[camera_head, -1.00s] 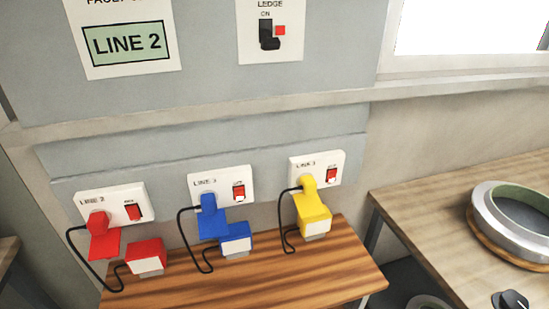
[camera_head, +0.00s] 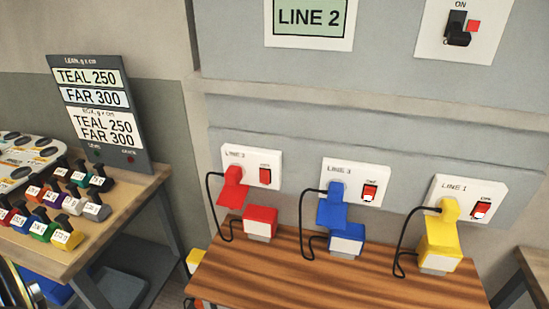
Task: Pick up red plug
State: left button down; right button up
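The red plug (camera_head: 233,186) is in the left white socket plate (camera_head: 263,158) on the grey wall panel. A black cord loops from it down to a red block (camera_head: 260,221) with a pale front on the wooden shelf. Neither of my grippers shows clearly in the head view, so their state cannot be seen. A dark curved part at the lower left edge is cut off, and I cannot tell what it is.
A blue plug (camera_head: 332,205) and a yellow plug (camera_head: 443,228) sit in sockets to the right. The wooden shelf (camera_head: 290,282) lies below. A table (camera_head: 120,235) with several coloured weights stands left, beside a dark sign board (camera_head: 100,112).

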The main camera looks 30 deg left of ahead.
aim_at(233, 175)
jog(key=u, duration=1.35)
